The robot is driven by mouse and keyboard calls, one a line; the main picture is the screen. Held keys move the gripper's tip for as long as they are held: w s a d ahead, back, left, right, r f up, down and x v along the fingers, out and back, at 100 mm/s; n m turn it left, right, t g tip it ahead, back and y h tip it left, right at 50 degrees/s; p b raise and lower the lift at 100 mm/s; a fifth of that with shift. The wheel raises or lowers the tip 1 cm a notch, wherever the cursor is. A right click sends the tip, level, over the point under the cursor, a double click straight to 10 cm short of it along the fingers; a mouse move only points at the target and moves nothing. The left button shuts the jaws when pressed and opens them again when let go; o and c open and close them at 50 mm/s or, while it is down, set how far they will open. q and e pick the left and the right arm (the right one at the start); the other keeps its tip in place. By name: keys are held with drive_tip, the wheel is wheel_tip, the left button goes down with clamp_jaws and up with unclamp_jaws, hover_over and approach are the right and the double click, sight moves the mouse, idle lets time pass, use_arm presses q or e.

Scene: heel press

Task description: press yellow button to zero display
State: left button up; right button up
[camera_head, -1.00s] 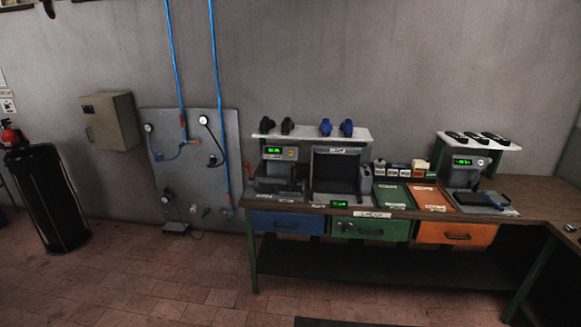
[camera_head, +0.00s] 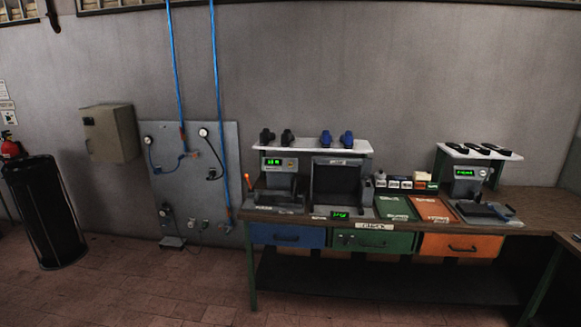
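A left press (camera_head: 278,185) stands on the workbench with a small lit green display (camera_head: 273,162) on its upper front. A small pale round spot (camera_head: 291,163) sits right of that display; whether it is the yellow button is too small to tell. A second green display (camera_head: 341,214) is low on the front of the middle unit (camera_head: 337,178). A third green display (camera_head: 465,172) is on the right machine, with a small pale spot beside it. The digits are too small to read surely. Neither of my grippers is in view.
The workbench has blue (camera_head: 287,236), green (camera_head: 372,241) and orange (camera_head: 462,246) drawers. Green (camera_head: 397,208) and orange (camera_head: 433,210) trays lie on top. A black bin (camera_head: 45,215) stands at far left. The floor (camera_head: 150,290) before the bench is clear.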

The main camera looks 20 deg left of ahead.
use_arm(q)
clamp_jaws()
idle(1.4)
